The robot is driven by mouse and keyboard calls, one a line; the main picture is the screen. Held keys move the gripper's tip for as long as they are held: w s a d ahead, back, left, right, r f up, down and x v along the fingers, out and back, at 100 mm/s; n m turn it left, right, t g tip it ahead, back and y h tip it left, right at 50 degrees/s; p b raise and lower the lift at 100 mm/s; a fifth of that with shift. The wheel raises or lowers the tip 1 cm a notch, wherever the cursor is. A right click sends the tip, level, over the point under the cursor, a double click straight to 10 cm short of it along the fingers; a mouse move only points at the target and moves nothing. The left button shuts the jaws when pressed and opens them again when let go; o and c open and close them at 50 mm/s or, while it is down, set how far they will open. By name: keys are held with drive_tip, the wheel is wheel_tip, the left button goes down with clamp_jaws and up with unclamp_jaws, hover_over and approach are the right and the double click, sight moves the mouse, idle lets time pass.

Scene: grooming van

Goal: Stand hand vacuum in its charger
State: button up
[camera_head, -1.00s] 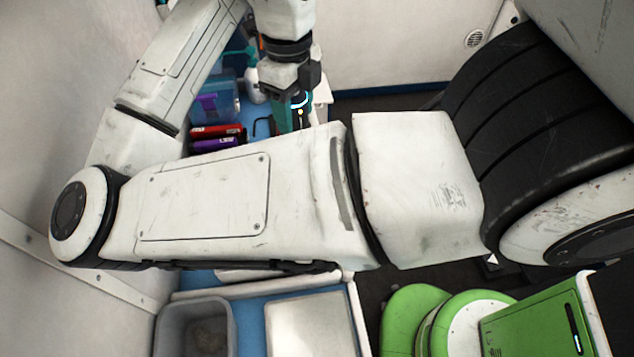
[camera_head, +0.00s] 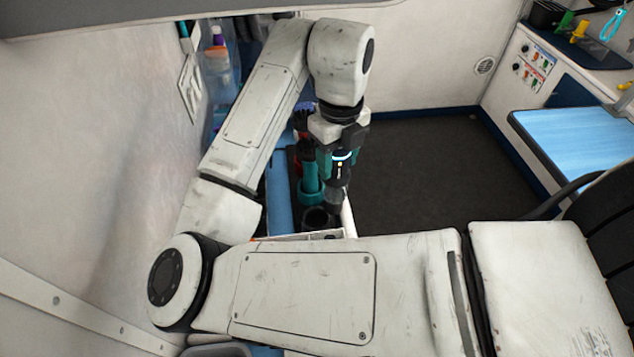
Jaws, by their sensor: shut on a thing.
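My gripper (camera_head: 341,160) is near the picture's middle, pointing down, with teal fingers on either side of a dark hand vacuum (camera_head: 337,190). It is shut on the vacuum, which hangs roughly upright with its grey lower end downward. A black round cup-like piece, perhaps the charger (camera_head: 318,217), lies just below and left of the vacuum's lower end. I cannot tell whether the two touch. My own arm hides much of the surface around them.
A teal tool with a black top (camera_head: 311,178) stands close to the vacuum's left. Bottles (camera_head: 218,55) line a shelf at the left wall. Dark floor (camera_head: 425,170) is clear to the right. A blue-topped table (camera_head: 580,140) stands farther right.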

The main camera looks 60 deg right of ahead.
drive_tip(key=w+a+f, duration=0.1)
drive_tip(key=w+f, duration=0.2)
drive_tip(key=f, duration=0.5)
drive_tip(key=shift+w+a+p, duration=0.3)
drive_tip(key=shift+a+p, duration=0.1)
drive_tip(key=shift+p, duration=0.05)
drive_tip(key=shift+f, duration=0.1)
drive_tip(key=o, duration=1.1)
drive_tip(key=shift+o, duration=0.2)
wheel_tip(320, 180, up, 12)
drive_tip(key=shift+b, duration=0.45)
